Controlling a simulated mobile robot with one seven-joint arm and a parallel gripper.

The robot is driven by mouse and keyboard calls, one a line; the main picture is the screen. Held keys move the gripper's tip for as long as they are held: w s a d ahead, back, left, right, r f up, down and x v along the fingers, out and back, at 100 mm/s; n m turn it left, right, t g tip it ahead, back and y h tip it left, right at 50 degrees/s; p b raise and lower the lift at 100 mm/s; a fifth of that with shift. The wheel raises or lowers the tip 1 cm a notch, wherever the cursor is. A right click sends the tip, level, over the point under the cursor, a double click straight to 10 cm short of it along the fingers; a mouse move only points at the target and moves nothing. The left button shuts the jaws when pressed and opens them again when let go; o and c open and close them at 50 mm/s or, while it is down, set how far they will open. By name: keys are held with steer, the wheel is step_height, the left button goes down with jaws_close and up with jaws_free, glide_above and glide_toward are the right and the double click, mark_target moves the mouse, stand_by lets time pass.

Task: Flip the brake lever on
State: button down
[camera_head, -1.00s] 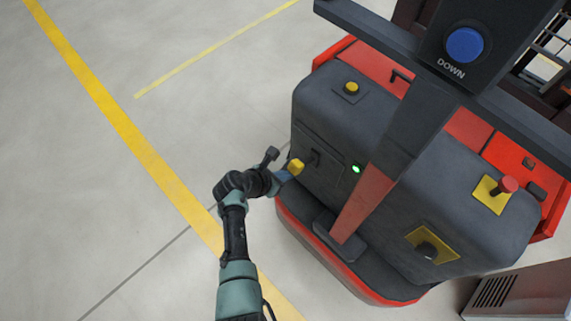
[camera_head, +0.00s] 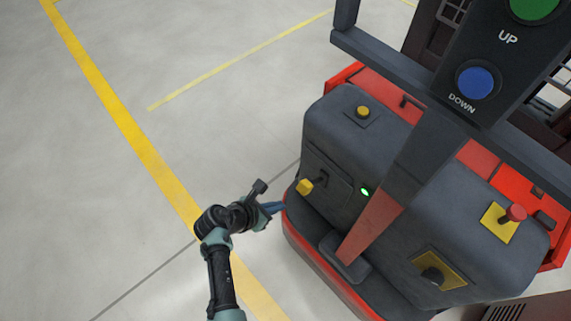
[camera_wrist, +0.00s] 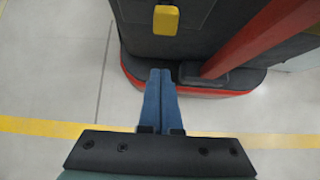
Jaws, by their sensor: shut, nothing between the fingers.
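A lever with a yellow block-shaped tip (camera_head: 305,186), seemingly the brake lever, sticks out of the left side of the dark grey vehicle body (camera_head: 345,150). In the wrist view its yellow tip (camera_wrist: 166,19) is at the top centre, beyond my fingertips. My gripper (camera_head: 283,205) is shut and empty, just below and left of the tip in the head view. In the wrist view its blue fingers (camera_wrist: 160,72) lie together and point toward the vehicle, with a visible gap to the tip.
A yellow button (camera_head: 362,112), a green light (camera_head: 365,191), a red knob (camera_head: 515,213) on a yellow plate and a black knob (camera_head: 432,276) are on the body. A slanted red and grey post (camera_head: 370,225) carries UP and DOWN buttons. The floor at left is clear.

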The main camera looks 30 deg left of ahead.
steer(key=shift+v, duration=1.4)
